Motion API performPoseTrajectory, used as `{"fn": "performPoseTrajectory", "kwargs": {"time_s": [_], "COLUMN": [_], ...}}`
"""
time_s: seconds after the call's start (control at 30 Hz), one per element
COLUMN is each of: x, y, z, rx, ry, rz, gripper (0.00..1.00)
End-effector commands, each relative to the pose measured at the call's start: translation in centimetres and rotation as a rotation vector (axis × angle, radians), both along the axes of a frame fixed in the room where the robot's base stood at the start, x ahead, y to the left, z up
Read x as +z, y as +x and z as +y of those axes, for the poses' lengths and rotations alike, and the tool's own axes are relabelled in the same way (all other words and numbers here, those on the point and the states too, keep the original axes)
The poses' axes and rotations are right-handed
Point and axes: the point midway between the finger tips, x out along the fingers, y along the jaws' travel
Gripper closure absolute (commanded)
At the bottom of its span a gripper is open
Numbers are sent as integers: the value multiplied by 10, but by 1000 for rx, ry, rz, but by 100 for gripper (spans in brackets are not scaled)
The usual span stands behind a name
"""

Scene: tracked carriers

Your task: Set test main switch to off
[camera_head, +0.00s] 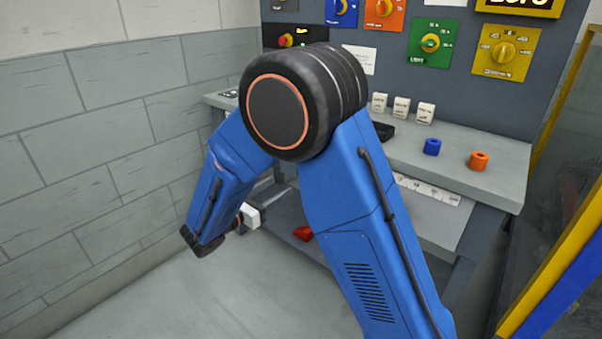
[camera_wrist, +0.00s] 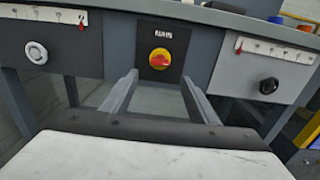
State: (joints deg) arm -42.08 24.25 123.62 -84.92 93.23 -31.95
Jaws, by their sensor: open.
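In the wrist view a red rotary switch (camera_wrist: 159,59) with a yellow surround sits on a black plate (camera_wrist: 175,38) on the bench front. The small label above it looks like "MAIN". The exact angle of its handle is too small to tell. My gripper (camera_wrist: 160,80) is open, with its two grey fingers pointing toward this switch, one on each side below it. Nothing is between the fingers and they appear short of the plate. In the head view my arm hides the bench front, and this switch does not show there.
Scale strips and a white knob (camera_wrist: 36,53) and black knob (camera_wrist: 268,86) flank the switch. In the head view, the upright panel carries a green switch (camera_head: 430,44), yellow switch (camera_head: 503,52) and others.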

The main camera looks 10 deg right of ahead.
Motion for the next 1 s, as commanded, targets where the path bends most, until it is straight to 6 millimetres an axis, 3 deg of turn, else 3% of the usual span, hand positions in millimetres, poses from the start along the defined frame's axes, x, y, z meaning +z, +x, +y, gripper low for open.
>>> {"fn": "performPoseTrajectory", "kwargs": {"time_s": [0.6, 1.0], "x": [0, 0], "y": [61, 75], "z": [-86, -104], "rx": [-3, -1], "ry": [1, 1], "rz": [1, 1], "gripper": [45, 45]}}
